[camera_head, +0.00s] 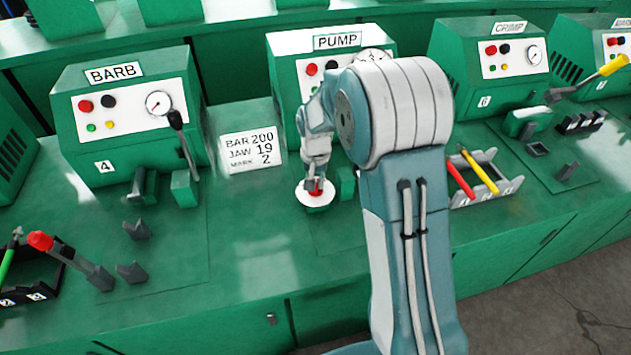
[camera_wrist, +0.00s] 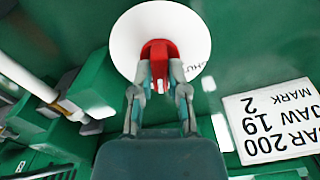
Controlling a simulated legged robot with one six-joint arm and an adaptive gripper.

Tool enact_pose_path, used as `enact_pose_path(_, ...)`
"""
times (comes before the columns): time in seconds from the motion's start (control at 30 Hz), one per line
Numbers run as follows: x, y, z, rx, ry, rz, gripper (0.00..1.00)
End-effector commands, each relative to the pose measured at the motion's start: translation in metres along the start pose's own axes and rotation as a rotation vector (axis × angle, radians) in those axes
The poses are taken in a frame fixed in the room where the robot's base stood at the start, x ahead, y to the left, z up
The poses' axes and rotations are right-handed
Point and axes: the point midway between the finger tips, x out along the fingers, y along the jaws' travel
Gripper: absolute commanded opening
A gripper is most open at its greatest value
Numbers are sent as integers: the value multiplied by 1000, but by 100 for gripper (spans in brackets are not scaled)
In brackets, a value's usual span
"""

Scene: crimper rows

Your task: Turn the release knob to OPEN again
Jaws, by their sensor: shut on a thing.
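The red release knob (camera_head: 317,190) sits on a round white dial plate (camera_head: 306,203) on the green bench in front of the PUMP unit (camera_head: 290,65). My gripper (camera_head: 316,180) reaches down from above and is shut on the knob. In the wrist view, the two fingertips (camera_wrist: 162,78) are on either side of the red knob (camera_wrist: 160,50). The white dial plate (camera_wrist: 130,35) has small lettering at its right edge that seems to read SHUT. No OPEN marking can be made out.
A sign (camera_head: 250,147) reading BAR 200, JAW 19, MARK 2 stands left of the dial. The BARB unit (camera_head: 125,110) is further left. A rack with red and yellow handles (camera_head: 485,188) is right of my arm.

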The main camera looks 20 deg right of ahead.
Motion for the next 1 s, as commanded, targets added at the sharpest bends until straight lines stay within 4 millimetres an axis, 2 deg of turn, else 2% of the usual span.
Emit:
enact_pose_path(0.2,-3,-2,-4,186,14,-7,0)
enact_pose_path(0.5,-3,-2,-4,369,14,-9,0)
enact_pose_path(1.0,-3,-2,-4,455,14,-9,0)
